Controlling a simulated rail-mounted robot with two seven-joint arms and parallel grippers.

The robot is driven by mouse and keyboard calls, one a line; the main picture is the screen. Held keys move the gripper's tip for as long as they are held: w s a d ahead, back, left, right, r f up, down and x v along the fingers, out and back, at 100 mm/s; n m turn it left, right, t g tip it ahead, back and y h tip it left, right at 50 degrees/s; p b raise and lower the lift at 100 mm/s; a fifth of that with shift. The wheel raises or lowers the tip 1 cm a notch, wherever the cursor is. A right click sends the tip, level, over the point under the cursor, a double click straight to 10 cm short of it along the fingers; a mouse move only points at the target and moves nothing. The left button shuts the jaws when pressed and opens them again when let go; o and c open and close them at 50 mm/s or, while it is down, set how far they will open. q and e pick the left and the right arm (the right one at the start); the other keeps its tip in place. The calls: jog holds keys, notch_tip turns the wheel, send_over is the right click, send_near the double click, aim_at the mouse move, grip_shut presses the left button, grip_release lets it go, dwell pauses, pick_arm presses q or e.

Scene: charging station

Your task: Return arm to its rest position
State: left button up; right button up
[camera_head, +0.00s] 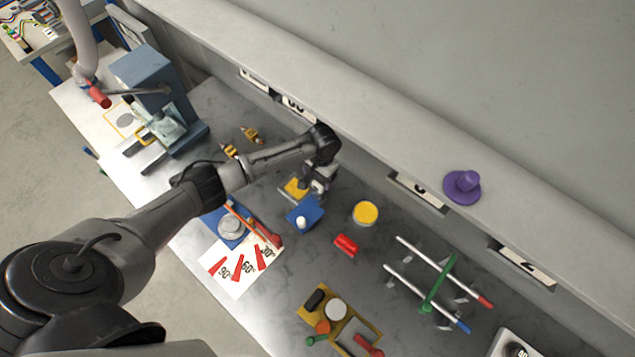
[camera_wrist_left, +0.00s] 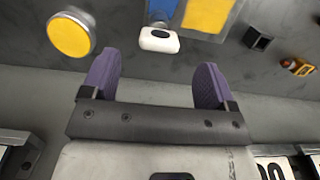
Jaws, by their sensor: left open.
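My left arm comes in from the left and reaches across the workbench in the head view. My left gripper (camera_head: 318,190) hangs above the bench near the back wall, beside a blue block with a white knob (camera_head: 305,214) and a yellow-topped block (camera_head: 294,188). In the left wrist view the two purple finger pads of the left gripper (camera_wrist_left: 157,80) stand wide apart with nothing between them. The white knob (camera_wrist_left: 158,40) and a round yellow-topped cylinder (camera_wrist_left: 72,36) lie beyond the fingertips. My right gripper is not in view.
The yellow-topped cylinder (camera_head: 366,212) and a red piece (camera_head: 346,245) stand right of the gripper. A rack with rods (camera_head: 438,285) and a yellow tool tray (camera_head: 345,330) are farther right. A purple knob (camera_head: 462,187) sits on the wall ledge. A blue-grey machine (camera_head: 150,78) stands far left.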

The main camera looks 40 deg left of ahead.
pick_arm(q)
notch_tip(320, 180, up, 7)
jog(key=shift+w, duration=0.4)
jog(key=shift+d+f, duration=0.1)
jog(key=s+d+f+m+t+h, duration=0.1)
jog(key=s+d+f+m, duration=0.15)
jog(key=s+d, duration=0.45)
jog(key=s+d+f+m+t+h, duration=0.1)
jog(key=s+d+f+t, duration=0.15)
jog(key=s+d, duration=0.55)
jog(key=s+a+r+n+t+y, duration=0.1)
jog(key=s+a+r, duration=0.25)
jog(key=s, duration=0.45)
jog(key=s+a+r+t+y, duration=0.1)
jog(key=s+a+r, duration=0.1)
jog(key=s+r, duration=0.35)
jog(key=w+p+v, duration=0.2)
jog(key=p+v, duration=0.8)
jog(key=p, duration=0.3)
jog(key=shift+r, duration=0.4)
jog(key=shift+g, duration=0.25)
